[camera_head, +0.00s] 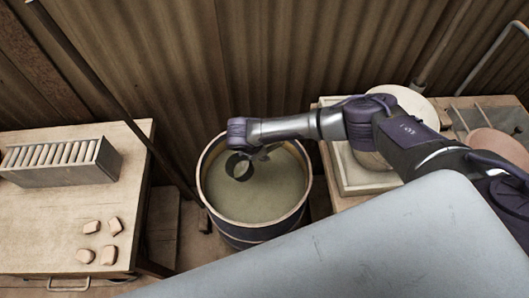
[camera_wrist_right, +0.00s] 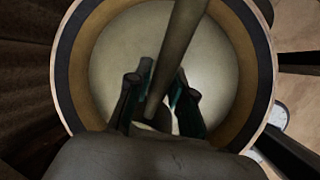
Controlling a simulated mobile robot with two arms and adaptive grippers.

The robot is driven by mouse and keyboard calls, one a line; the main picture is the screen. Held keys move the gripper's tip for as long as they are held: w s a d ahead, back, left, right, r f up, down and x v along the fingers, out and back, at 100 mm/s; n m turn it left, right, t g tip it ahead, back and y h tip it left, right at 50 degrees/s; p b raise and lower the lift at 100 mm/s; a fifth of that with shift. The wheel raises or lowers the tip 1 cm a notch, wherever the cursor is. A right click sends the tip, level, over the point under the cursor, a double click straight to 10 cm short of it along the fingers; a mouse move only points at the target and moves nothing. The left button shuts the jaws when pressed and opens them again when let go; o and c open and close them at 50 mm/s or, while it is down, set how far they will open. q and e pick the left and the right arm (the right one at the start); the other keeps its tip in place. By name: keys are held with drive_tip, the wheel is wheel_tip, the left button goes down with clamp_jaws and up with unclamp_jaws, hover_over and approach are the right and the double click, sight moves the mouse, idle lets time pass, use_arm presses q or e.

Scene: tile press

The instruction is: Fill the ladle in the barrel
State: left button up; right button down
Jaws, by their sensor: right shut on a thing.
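The barrel (camera_head: 208,213) stands on the floor in the middle of the head view, open at the top and holding murky, greenish-brown liquid (camera_head: 262,198). My right arm reaches over it from the right. My right gripper (camera_head: 257,154) is above the barrel's far part, pointing down and partly hidden by the wrist. In the right wrist view the gripper (camera_wrist_right: 166,88) is shut on the ladle's long handle (camera_wrist_right: 183,42). A dark round shape (camera_head: 239,166), apparently the ladle's bowl, shows over the liquid; I cannot tell whether it is dipped. My left gripper is out of view.
A wooden table (camera_head: 45,225) at left carries a rack of tiles (camera_head: 62,163) and several small clay pieces (camera_head: 101,237). Another bench (camera_head: 345,203) at right holds a shallow tray (camera_head: 347,178) and round pale items. A corrugated wall (camera_head: 270,60) stands behind the barrel.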

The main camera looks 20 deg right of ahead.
wheel_tip(320, 180, down, 14)
drive_tip(key=a+h+b, duration=0.2)
drive_tip(key=b, duration=1.1)
drive_tip(key=shift+f+h+b, duration=0.2)
drive_tip(key=shift+h+b, duration=0.2)
idle(0.5)
